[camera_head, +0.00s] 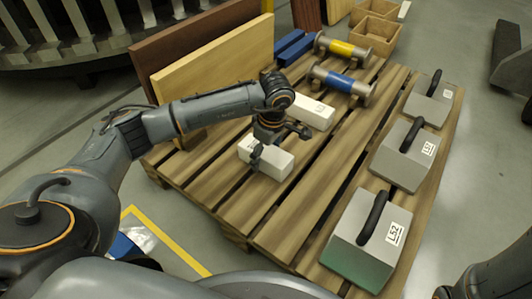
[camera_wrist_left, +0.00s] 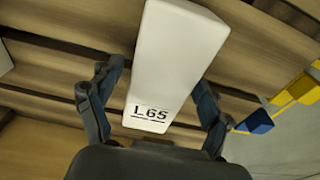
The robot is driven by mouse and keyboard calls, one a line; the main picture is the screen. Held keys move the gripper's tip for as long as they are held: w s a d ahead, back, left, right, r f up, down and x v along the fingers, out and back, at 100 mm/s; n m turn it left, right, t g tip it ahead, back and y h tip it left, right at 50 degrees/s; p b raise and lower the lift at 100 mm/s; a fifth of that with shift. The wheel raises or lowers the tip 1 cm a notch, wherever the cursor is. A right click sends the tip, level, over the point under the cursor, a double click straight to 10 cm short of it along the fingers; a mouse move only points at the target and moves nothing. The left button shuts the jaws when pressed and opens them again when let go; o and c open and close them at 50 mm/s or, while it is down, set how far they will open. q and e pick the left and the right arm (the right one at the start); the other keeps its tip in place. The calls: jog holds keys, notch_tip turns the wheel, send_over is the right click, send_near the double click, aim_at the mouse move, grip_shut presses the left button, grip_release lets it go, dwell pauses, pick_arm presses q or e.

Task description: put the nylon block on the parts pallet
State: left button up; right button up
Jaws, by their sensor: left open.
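A white nylon block (camera_head: 275,164), a plain oblong with square edges, lies on the wooden parts pallet (camera_head: 228,203) near its left front edge. In the left wrist view the block (camera_wrist_left: 170,60) carries the label L65 on its near end. My left gripper (camera_head: 279,143) is over the block, pointing down. In the left wrist view its open fingers (camera_wrist_left: 160,78) are on either side of the block, with gaps visible beside it. A second white block (camera_head: 315,111) lies just behind on the pallet. My right arm shows at the lower right corner; its gripper is not visible.
Three grey handled weights (camera_head: 368,240) line the pallet's right side. Yellow-banded (camera_head: 343,48) and blue-banded (camera_head: 341,80) cylinders and blue bars (camera_head: 296,48) lie at the back. Upright brown (camera_head: 180,42) and tan boards (camera_head: 220,70) stand at the left. Bare slats lie between block and weights.

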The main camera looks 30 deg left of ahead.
aim_at(271, 153)
pick_arm(q)
notch_tip(271, 153, up, 12)
jog(key=d+p, duration=0.1)
jog(key=p, duration=0.8)
jog(key=shift+d, duration=0.25)
jog(key=shift+s, duration=0.1)
